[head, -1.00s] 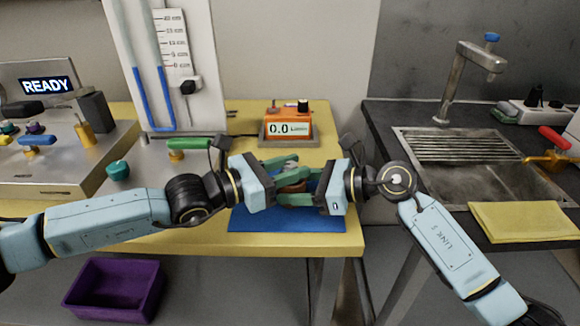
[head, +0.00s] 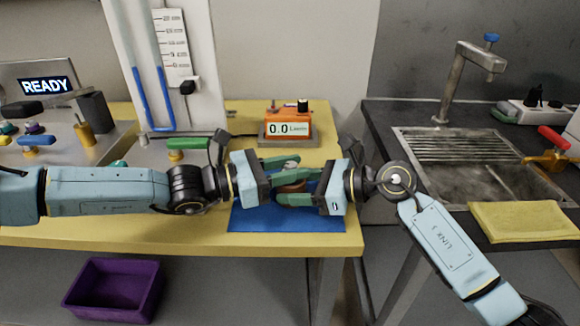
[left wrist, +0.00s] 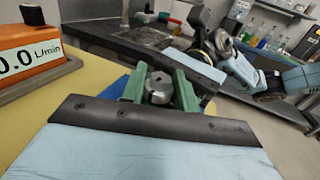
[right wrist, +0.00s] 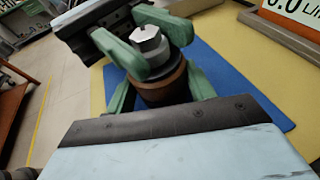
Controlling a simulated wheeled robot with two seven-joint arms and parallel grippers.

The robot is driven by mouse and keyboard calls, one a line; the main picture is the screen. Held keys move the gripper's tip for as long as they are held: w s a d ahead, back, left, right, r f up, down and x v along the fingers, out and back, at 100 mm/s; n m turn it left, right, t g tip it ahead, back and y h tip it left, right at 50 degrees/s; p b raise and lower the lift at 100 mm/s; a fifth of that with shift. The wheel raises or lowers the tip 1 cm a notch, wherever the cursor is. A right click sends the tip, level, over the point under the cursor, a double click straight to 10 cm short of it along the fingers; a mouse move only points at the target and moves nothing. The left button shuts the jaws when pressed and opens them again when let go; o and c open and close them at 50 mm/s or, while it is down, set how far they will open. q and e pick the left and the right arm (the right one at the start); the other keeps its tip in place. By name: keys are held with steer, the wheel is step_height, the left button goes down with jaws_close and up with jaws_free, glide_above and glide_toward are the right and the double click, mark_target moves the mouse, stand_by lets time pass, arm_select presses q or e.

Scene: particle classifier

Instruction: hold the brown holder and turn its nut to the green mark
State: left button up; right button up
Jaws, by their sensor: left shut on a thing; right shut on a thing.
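The brown holder (right wrist: 165,86) stands upright over a blue mat; in the head view (head: 291,187) the grippers partly cover it. A grey metal nut (right wrist: 147,36) sits on top of it, above a grey collar. My left gripper (head: 290,164) is shut on the nut, its green fingers on either side, as the left wrist view (left wrist: 158,88) shows. My right gripper (head: 293,190) is shut on the brown holder, lower down, with a finger on each side. I cannot make out the green mark in any view.
The blue mat (head: 270,221) lies on the yellow table (head: 180,235). An orange flow meter (head: 288,122) reading 0.0 stands behind the grippers. A panel reading READY (head: 46,86) is at the left. A sink (head: 480,170) is on the right counter. A purple bin (head: 113,290) is below.

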arm_select(q)
steer(key=o, duration=1)
steer(key=v, duration=0.7)
steer(key=shift+s+a+r, duration=0.1)
steer(key=shift+a, duration=0.15)
arm_select(e)
steer(key=o, duration=1.6)
steer(key=shift+c, duration=0.2)
